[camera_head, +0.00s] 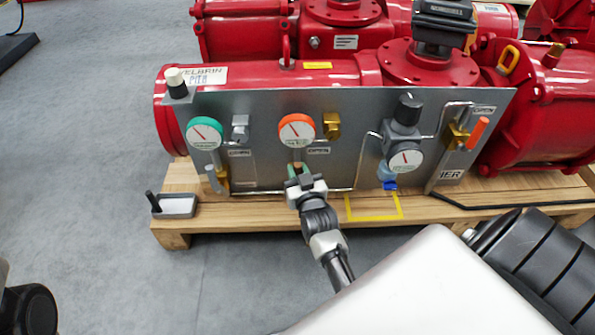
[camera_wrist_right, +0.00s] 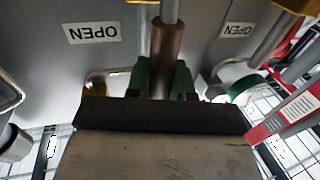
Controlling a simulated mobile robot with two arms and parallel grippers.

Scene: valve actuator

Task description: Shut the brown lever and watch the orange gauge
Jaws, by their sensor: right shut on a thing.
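The brown lever (camera_wrist_right: 163,48) hangs between the green finger pads of my right gripper (camera_wrist_right: 162,80), which is shut on it. In the head view my right gripper (camera_head: 300,176) is at the grey panel, just below the orange gauge (camera_head: 297,130), and mostly hides the lever. The orange gauge has an orange rim and a white face with a red needle. Its face is unobstructed in the head view, but its reading is too small to tell. My left gripper is not in view.
An orange-handled lever (camera_head: 477,133) is at the far right. The wooden pallet (camera_head: 240,215) runs below. Red actuator bodies stand behind the panel.

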